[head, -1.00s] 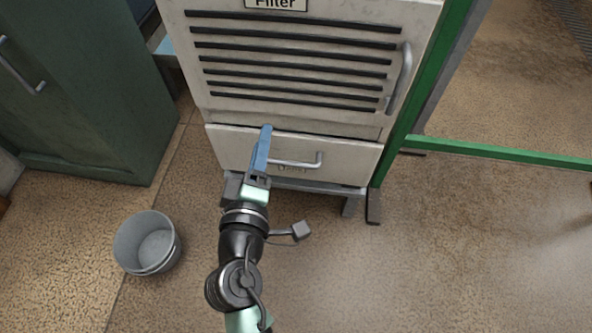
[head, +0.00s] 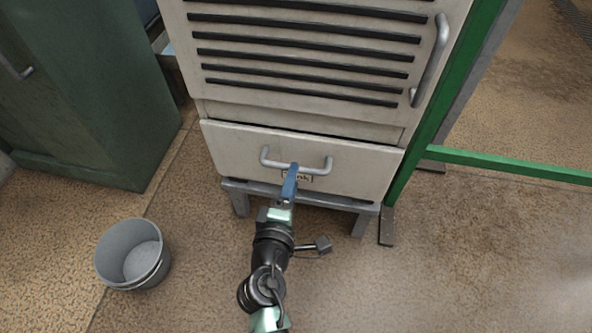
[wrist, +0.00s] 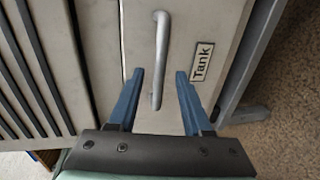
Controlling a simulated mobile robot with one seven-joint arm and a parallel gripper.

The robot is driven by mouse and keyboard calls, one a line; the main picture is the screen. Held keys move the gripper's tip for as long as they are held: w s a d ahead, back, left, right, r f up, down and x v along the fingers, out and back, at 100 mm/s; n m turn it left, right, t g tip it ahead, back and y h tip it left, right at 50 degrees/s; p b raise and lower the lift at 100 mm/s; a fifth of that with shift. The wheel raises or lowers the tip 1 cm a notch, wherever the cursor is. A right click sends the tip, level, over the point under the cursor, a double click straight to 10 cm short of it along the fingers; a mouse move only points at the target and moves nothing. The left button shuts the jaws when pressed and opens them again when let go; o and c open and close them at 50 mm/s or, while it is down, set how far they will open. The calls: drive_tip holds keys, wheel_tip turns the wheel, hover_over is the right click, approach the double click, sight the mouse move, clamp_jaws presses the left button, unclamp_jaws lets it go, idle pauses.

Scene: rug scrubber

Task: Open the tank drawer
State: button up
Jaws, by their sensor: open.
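The tank drawer (head: 231,146) is the pale lower front of the machine, with a dark gap along its top edge. Its grey bar handle (head: 312,163) runs across the front above a small label. In the wrist view the handle (wrist: 161,50) stands upright in the picture and its lower end lies between my fingers, beside the "Tank" label (wrist: 202,62). My gripper (head: 292,168) is in front of the handle's middle in the head view. In the wrist view my gripper (wrist: 160,75) is open, with one blue finger on each side of the handle; I cannot tell whether either touches it.
The slatted filter door (head: 305,55) with its own handle (head: 431,60) is above the drawer. A grey bucket (head: 118,238) stands on the floor at left, near a green cabinet (head: 85,100). A green frame (head: 510,166) is at right.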

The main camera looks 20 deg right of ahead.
drive_tip(key=shift+b+x, duration=0.55)
drive_tip(key=shift+x, duration=1.65)
clamp_jaws()
